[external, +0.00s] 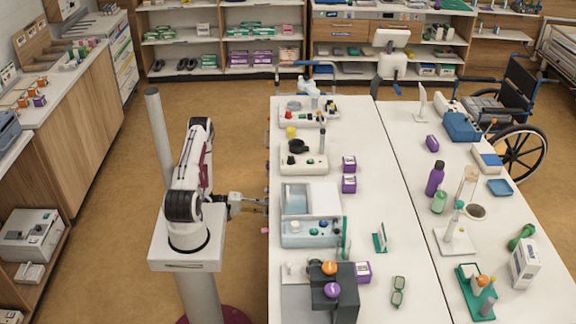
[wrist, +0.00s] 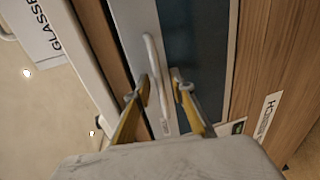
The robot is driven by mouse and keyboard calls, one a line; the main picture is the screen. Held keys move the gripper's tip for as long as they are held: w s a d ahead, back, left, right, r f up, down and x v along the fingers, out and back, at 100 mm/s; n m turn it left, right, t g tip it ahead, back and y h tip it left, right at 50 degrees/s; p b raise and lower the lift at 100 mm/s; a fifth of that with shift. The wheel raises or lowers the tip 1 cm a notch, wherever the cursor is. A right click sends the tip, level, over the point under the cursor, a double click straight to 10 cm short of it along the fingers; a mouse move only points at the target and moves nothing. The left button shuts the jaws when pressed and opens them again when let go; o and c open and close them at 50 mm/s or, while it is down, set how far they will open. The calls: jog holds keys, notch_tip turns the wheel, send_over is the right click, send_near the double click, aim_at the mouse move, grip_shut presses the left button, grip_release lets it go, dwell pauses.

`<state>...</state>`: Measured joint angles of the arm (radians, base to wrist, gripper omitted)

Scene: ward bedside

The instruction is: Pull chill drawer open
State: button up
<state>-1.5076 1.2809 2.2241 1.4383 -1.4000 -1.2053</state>
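In the wrist view, a pale bar handle (wrist: 154,70) is fixed to a light grey strip beside a dark blue-grey front panel (wrist: 200,50). I cannot read a label naming this panel as the chill drawer. My gripper (wrist: 162,82) has yellowish fingers standing apart, one on each side of the handle, with a gap at the right finger. Whether either finger touches the bar is unclear. In the external view my gripper (external: 262,206) reaches the left side of the white table (external: 372,140); the drawer fronts there are hidden from that camera.
A label reading "GLASSE" (wrist: 45,30) is at upper left of the wrist view, and another white label (wrist: 268,115) is on wood at right. A white device (external: 310,232) and a dark device (external: 335,295) stand on the table near its left edge.

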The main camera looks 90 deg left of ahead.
jog(key=shift+w, duration=0.25)
grip_shut()
jog(key=shift+s, duration=0.2)
jog(key=f+v, duration=0.2)
jog(key=v, duration=0.7)
jog(key=f+v, duration=0.1)
jog(key=v, duration=0.8)
jog(key=shift+s+f, duration=0.35)
jog(key=shift+s, duration=0.25)
grip_release()
